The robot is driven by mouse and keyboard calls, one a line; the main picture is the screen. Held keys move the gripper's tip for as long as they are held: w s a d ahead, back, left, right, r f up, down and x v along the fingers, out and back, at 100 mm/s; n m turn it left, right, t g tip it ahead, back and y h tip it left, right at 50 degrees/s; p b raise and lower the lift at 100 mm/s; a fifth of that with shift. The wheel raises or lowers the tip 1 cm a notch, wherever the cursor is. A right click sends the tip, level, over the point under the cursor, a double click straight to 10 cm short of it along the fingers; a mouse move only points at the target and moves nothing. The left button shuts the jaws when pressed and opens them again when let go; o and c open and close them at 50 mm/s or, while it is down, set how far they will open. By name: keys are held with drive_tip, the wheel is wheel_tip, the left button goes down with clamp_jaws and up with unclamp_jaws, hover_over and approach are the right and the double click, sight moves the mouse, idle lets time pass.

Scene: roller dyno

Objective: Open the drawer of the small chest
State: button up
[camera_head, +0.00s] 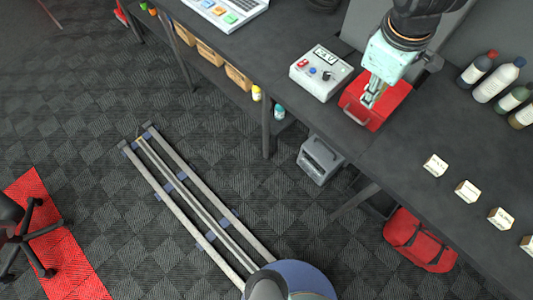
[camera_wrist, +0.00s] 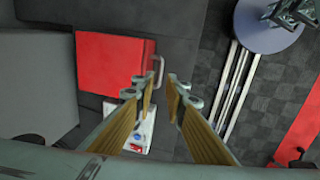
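The small red chest (camera_head: 384,101) stands on the dark workbench. In the wrist view its red top (camera_wrist: 108,62) fills the upper left, with a grey bar handle (camera_wrist: 161,69) on its right side. The handle (camera_head: 357,117) also shows on the chest's front in the head view. The drawer looks shut. My gripper (camera_head: 371,97) is over the front part of the chest, pointing down. In the wrist view my gripper (camera_wrist: 165,88) is open and empty, its fingertips close to the handle. I cannot tell whether they touch it.
A white control box (camera_head: 320,73) stands left of the chest. Several bottles (camera_head: 497,82) stand at the right, and small pale boxes (camera_head: 467,191) line the bench front. Beyond the bench edge is open floor with a rail (camera_head: 195,210).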

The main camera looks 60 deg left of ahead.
sight(356, 120)
drive_tip(key=shift+s+a+r, duration=0.2)
drive_tip(key=shift+s+a, duration=0.25)
drive_tip(key=shift+a, duration=0.05)
drive_tip(key=shift+w+a+f+b, duration=0.1)
drive_tip(key=shift+w+f+b, duration=0.3)
drive_tip(key=shift+f, duration=1.85)
drive_tip(key=shift+w+a+f+b, duration=0.1)
drive_tip(key=shift+w+f+b, duration=0.3)
drive_tip(key=shift+f, duration=1.9)
drive_tip(key=shift+w+a+f+b, duration=0.1)
drive_tip(key=shift+w+f+b, duration=0.3)
drive_tip(key=shift+f, duration=1.85)
drive_tip(key=shift+d, duration=0.1)
drive_tip(key=shift+c, duration=0.5)
clamp_jaws()
drive_tip(key=shift+s+d+f, duration=0.1)
drive_tip(key=shift+s, duration=0.05)
